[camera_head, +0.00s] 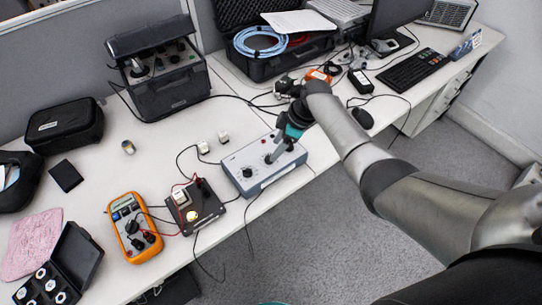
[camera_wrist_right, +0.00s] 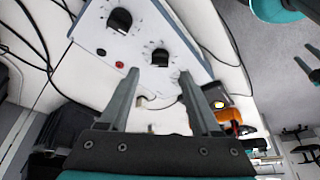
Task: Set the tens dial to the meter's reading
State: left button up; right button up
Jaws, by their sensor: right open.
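The grey-blue dial box (camera_head: 256,178) sits near the table's front edge in the head view. It has black dials on its top, with small marks around them. In the right wrist view two black dials show, one farther (camera_wrist_right: 120,20) and one nearer (camera_wrist_right: 160,58). My right gripper (camera_wrist_right: 158,75) is open, its fingertips just short of the nearer dial, with nothing between them. In the head view it reaches down over the box's right part. The orange meter (camera_head: 149,247) lies to the left; its display (camera_head: 123,211) is too small to read. My left gripper is not in view.
A small dark device with a red lead (camera_head: 199,210) stands between meter and box. Loose cables run around the box. A large black case unit (camera_head: 170,95) stands behind, an open case with blue cable (camera_head: 262,42) farther back. A foam-lined case (camera_head: 83,254) lies front left.

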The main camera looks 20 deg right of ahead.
aim_at(269, 156)
jog(key=shift+b+x, duration=0.85)
jog(key=shift+x, duration=1.55)
grip_shut()
